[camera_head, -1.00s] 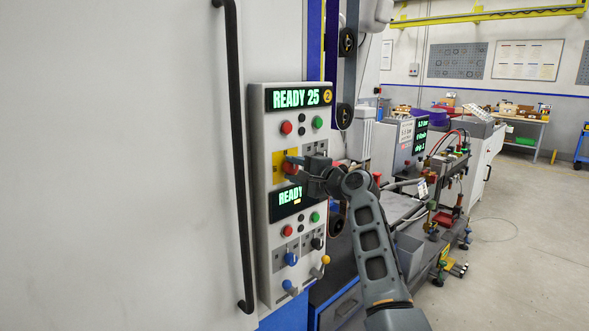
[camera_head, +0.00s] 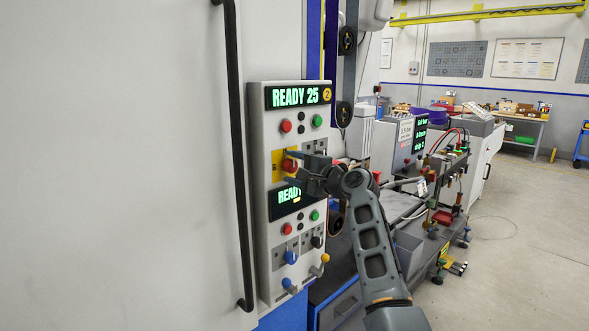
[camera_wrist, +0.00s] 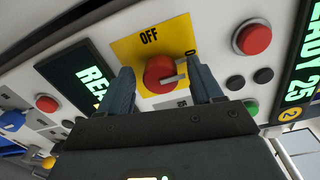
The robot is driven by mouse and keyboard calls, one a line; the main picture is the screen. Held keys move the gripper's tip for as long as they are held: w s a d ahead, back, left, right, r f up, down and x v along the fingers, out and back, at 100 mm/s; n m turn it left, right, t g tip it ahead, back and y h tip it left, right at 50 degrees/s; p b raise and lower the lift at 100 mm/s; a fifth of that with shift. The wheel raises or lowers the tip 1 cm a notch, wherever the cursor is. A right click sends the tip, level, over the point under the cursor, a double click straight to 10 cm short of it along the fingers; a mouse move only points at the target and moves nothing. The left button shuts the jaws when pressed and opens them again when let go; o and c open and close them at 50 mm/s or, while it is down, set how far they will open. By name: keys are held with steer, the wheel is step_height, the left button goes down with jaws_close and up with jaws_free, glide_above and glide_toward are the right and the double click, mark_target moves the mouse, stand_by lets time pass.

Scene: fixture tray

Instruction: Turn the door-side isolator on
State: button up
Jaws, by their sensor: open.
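The door-side isolator is a red rotary knob (camera_head: 289,166) on a yellow plate (camera_head: 277,158), on the panel's left side near the door. In the wrist view the red knob (camera_wrist: 158,70) has a light pointer bar aimed right, towards a partly hidden label on the yellow plate (camera_wrist: 125,48). The word OFF is on the plate's upper edge there. My gripper (camera_wrist: 162,70) is open, with one finger on each side of the knob. In the head view my gripper (camera_head: 290,168) straddles the knob. I cannot tell whether the fingers touch it.
The panel (camera_head: 257,200) carries red and green buttons, two READY displays, and blue and yellow handles (camera_head: 291,257) lower down. A grey plate (camera_head: 316,147) is right of the isolator. A black door handle (camera_head: 237,150) runs vertically at the left.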

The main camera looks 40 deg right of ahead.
steer(key=s+b, duration=0.1)
steer(key=s, duration=0.6)
steer(key=shift+s+b, duration=0.3)
steer(key=shift+s, duration=0.1)
steer(key=shift+d+r, duration=0.1)
steer(key=shift+d, duration=0.05)
steer(key=s+a+f+n+g+h, duration=0.1)
steer(key=s+a+f+n, duration=0.1)
steer(key=s+a+f, duration=0.45)
steer(key=s+a+f+n+g+h, duration=0.1)
steer(key=s+a+f+n, duration=0.2)
steer(key=s+f, duration=0.6)
steer(key=s+a+f+n+g+h, duration=0.1)
steer(key=s+a+f+n, duration=0.1)
steer(key=s+a+f, duration=0.55)
steer(key=s+a+f+n, duration=0.1)
steer(key=s+a+n, duration=0.2)
steer(key=s, duration=0.4)
steer(key=s+a+f+n, duration=0.1)
steer(key=s+a+n, duration=0.2)
steer(key=s, duration=0.3)
steer(key=s+a+r+n+y, duration=0.1)
steer(key=s+a+r+n, duration=0.2)
steer(key=s, duration=0.4)
steer(key=s+a+r+n+y, duration=0.1)
steer(key=s+a+r+n, duration=0.2)
steer(key=s+r, duration=0.2)
steer(key=shift+s+n, duration=0.3)
steer(key=shift+s, duration=0.8)
